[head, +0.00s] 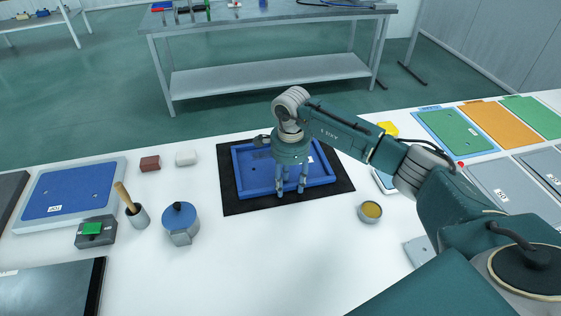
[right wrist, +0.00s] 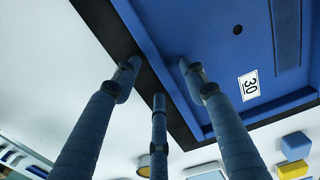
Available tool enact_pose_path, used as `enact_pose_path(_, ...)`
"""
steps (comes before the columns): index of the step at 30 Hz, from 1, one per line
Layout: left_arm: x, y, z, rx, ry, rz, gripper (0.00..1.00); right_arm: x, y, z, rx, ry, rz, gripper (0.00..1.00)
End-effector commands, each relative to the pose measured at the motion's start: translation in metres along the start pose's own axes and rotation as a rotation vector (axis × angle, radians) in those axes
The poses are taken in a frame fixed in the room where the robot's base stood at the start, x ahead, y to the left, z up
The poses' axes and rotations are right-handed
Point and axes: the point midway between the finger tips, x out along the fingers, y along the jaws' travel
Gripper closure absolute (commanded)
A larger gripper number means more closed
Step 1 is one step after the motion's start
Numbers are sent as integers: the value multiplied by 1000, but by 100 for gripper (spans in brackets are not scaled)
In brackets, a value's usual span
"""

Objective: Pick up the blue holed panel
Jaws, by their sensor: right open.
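A blue tray-like fixture (head: 319,184) with raised walls lies on a black mat (head: 345,184) mid-table. Its blue inner face (head: 258,172) shows a dark round hole and a white numbered label in the right wrist view (right wrist: 215,50). Another blue panel (head: 75,190) with small holes and a label lies on a pale plate at the left. My right gripper (head: 290,192) is open, fingers pointing down at the fixture's near side. In the right wrist view its fingertips (right wrist: 157,75) are by the fixture's wall; contact cannot be told. My left gripper is not in view.
A blue-topped grey canister (head: 180,222), a cup with a wooden handle (head: 136,214) and a grey block with a green top (head: 95,232) stand left. A round tin (head: 370,211) is right of the mat. Coloured panels (head: 495,122) lie far right. The front middle is clear.

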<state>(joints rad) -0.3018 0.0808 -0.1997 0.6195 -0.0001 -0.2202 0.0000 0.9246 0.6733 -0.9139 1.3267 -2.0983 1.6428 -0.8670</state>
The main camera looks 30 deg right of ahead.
Motion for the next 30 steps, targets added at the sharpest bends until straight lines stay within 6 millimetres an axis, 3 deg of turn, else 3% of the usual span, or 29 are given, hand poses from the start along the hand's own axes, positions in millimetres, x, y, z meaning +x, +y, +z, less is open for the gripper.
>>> enact_pose_path(7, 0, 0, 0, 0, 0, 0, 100, 2, -1, 0, 0, 0, -2, 57)
enact_pose_path(14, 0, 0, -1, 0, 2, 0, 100, 2, 0, 0, 0, 0, -2, 100)
enact_pose_path(30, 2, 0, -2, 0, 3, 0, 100, -9, -2, 0, 0, -3, -7, 100)
